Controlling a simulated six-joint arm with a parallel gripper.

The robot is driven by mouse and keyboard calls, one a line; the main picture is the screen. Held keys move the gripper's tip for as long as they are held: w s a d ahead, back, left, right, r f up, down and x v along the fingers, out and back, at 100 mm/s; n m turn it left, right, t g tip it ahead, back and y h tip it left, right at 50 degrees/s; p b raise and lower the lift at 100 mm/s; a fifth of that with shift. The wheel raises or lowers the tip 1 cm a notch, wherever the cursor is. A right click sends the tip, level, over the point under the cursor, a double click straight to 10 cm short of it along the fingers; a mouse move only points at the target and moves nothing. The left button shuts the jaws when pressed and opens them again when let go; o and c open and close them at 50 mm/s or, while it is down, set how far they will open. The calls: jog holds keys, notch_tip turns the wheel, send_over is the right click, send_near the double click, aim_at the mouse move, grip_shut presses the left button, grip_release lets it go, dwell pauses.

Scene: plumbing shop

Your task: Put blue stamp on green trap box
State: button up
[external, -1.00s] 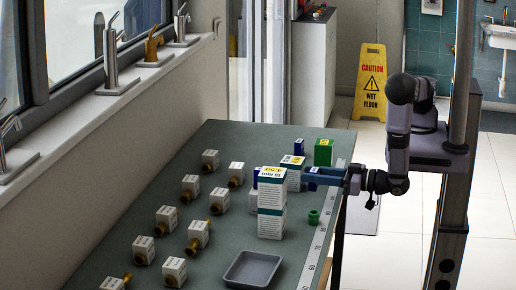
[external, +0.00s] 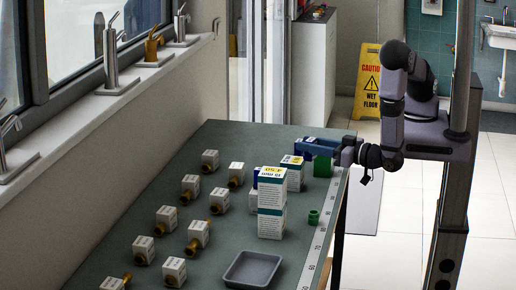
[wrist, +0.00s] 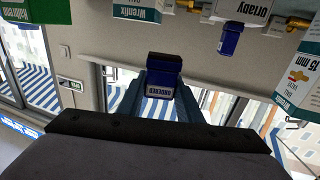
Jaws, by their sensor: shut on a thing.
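The blue stamp (wrist: 165,72), with a dark end and a white label reading "ORDERED", is between the fingers of my gripper (wrist: 163,84) in the wrist view. In the external view my gripper (external: 312,146) is above the far end of the bench, in front of the green trap box (external: 323,168). It hides the box's upper part, so the gap between stamp and box cannot be told. The green box also shows at the upper left of the wrist view (wrist: 42,11).
A small green fitting (external: 314,217) and a grey tray (external: 252,269) are at the right. Several white boxes with brass fittings fill the left. Another blue item (wrist: 230,42) shows in the wrist view.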

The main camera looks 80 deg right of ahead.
jog(key=s+d+r+m+g+h+b, duration=0.1)
jog(key=d+r+m+g+h, duration=0.4)
jog(key=d, duration=0.4)
jog(key=s+d+r+m+g+h+b, duration=0.1)
jog(key=d+r+m+g+h, duration=0.3)
jog(key=d+m+g+h, duration=0.45)
jog(key=shift+w+d+f+n+t+y+p, duration=0.2)
jog(key=shift+f+n+t, duration=0.3)
jog(key=shift+f, duration=0.6)
jog(key=shift+s+d+f+n+t+y+p, duration=0.2)
jog(key=shift+f+n+t, duration=0.3)
jog(key=shift+f, duration=0.65)
jog(key=shift+w+d+f+n+t+y+p, duration=0.1)
jog(key=shift+f+n+t+y+p, duration=0.3)
jog(key=shift+f, duration=0.7)
jog(key=shift+f, duration=0.1)
jog(key=shift+f, duration=1.75)
jog(key=shift+f, duration=0.15)
jog(key=o, duration=1)
jog(key=shift+o, duration=0.2)
